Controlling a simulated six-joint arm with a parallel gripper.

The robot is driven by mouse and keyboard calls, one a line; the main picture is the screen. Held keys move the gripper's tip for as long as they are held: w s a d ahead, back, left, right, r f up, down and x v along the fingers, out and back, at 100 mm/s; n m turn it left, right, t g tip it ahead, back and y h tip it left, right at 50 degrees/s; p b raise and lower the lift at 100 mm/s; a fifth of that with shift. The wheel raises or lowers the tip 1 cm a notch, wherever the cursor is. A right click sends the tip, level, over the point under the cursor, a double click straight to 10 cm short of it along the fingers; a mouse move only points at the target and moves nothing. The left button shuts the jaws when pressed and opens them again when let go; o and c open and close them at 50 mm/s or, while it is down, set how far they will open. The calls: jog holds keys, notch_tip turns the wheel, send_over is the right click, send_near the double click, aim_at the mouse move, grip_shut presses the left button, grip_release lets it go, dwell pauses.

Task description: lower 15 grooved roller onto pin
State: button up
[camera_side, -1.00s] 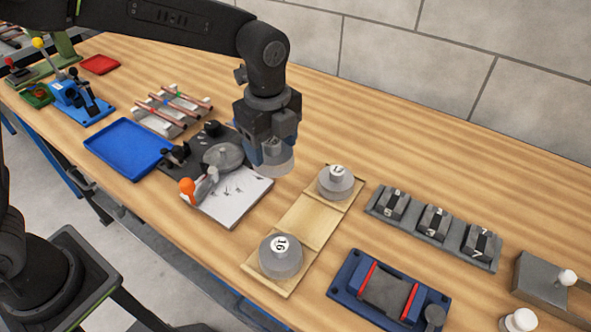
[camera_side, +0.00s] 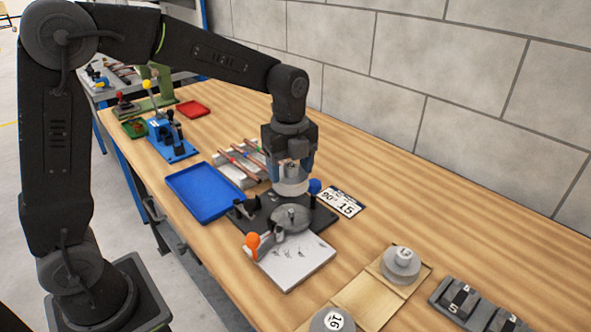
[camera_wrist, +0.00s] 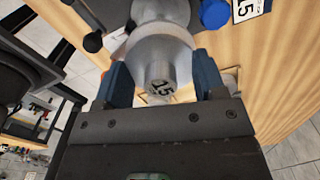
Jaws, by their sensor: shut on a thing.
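My gripper (camera_side: 291,172) is shut on a grey grooved roller (camera_side: 291,187). In the wrist view the blue fingers of my gripper (camera_wrist: 162,82) close on both sides of the roller's hub (camera_wrist: 160,75), which is marked 15. The roller is roughly upright above the back part of the black bender base (camera_side: 260,207). A short pin (camera_side: 291,213) stands on the grey round part (camera_side: 300,221) of the bender, in front of and below the roller. I cannot tell the exact gap, and whatever lies directly under the roller is hidden.
A blue knob (camera_side: 315,186) and a card reading 90° 15 (camera_side: 342,202) are close right of the roller. An orange-knobbed lever (camera_side: 253,241) is in front. A blue tray (camera_side: 203,192) lies left, copper tubes (camera_side: 238,160) behind. Rollers 16 (camera_side: 332,321) and 17 (camera_side: 401,262) stand on wooden boards.

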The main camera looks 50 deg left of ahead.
aim_at(289, 165)
jog(key=shift+f, duration=0.15)
jog(key=shift+f, duration=2.7)
jog(key=shift+f, duration=1.65)
jog(key=o, duration=1.2)
jog(key=shift+c, duration=0.2)
notch_tip(289, 165, up, 14)
jog(key=shift+s+f, duration=0.1)
